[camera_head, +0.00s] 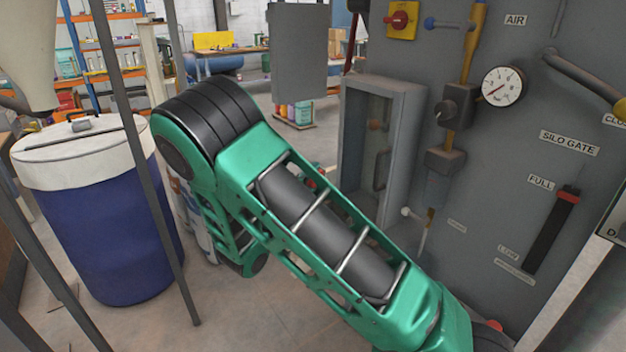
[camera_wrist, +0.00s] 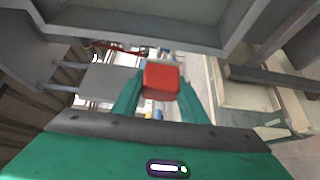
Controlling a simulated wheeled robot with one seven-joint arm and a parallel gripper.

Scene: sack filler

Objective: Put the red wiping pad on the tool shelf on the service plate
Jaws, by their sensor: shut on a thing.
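The red wiping pad (camera_wrist: 161,82) shows in the wrist view as a small red block between the two green fingers of my gripper (camera_wrist: 158,92). My gripper is shut on it. The pad is held up in front of a grey metal structure (camera_wrist: 140,22). In the head view my green arm crosses the middle, and my gripper and the pad are not visible there. I cannot make out the service plate or the tool shelf for certain in either view.
A grey panel (camera_head: 478,150) with a pressure gauge (camera_head: 502,86), valves and a level slot fills the right. An open grey box frame (camera_head: 345,150) stands beside it. A blue drum (camera_head: 110,240) and thin dark posts (camera_head: 150,160) stand at left. Some floor (camera_head: 255,320) is clear.

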